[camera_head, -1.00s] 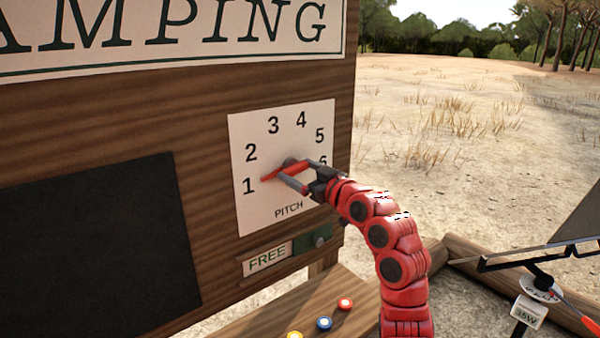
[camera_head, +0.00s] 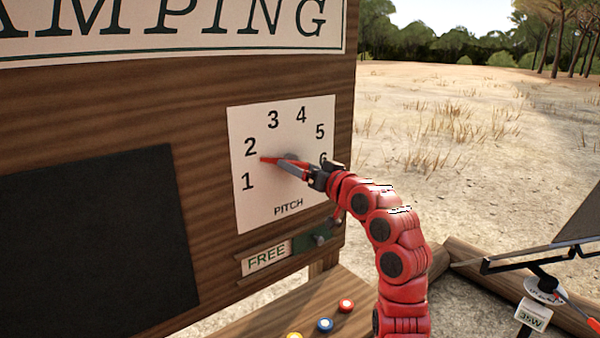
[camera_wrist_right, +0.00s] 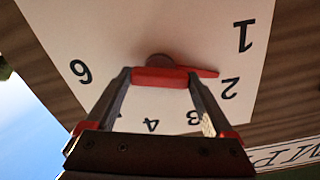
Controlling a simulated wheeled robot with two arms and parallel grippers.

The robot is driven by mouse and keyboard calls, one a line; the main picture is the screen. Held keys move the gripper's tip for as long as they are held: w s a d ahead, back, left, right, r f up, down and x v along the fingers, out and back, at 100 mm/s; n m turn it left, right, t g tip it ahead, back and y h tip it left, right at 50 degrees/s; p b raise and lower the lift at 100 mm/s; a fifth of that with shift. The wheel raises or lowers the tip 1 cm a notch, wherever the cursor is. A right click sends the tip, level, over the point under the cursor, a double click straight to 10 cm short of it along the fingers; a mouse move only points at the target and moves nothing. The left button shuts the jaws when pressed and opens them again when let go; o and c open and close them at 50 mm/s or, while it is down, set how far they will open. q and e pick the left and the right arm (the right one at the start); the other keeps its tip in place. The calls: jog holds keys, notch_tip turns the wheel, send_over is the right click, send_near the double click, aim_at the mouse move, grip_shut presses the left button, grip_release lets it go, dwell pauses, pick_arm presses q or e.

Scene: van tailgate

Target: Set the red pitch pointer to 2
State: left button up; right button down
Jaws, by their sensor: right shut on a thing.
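The white pitch dial (camera_head: 262,195) is on the wooden board and carries the numbers 1 to 6. The red pointer (camera_head: 268,160) pivots near the dial's middle, and its tip lies just below the 2, between 1 and 2 but closer to 2. In the right wrist view the red pointer (camera_wrist_right: 207,73) also has its tip beside the 2. My right gripper (camera_head: 292,166) is shut on the pointer near its pivot; its two fingers stand on either side of the red bar in the right wrist view (camera_wrist_right: 160,77). My left gripper is not in view.
Below the dial is a FREE sign (camera_head: 267,258) with a green slider panel beside it. A black panel (camera_head: 95,245) is at left. A wooden ledge (camera_head: 290,305) holds red, blue and yellow buttons. A 35W device (camera_head: 532,315) stands at right.

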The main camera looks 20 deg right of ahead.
jog(key=shift+f+m, duration=0.15)
jog(key=shift+m, duration=0.85)
grip_release()
jog(key=p+v, duration=0.1)
jog(key=v, duration=1.6)
jog(key=shift+s, duration=0.2)
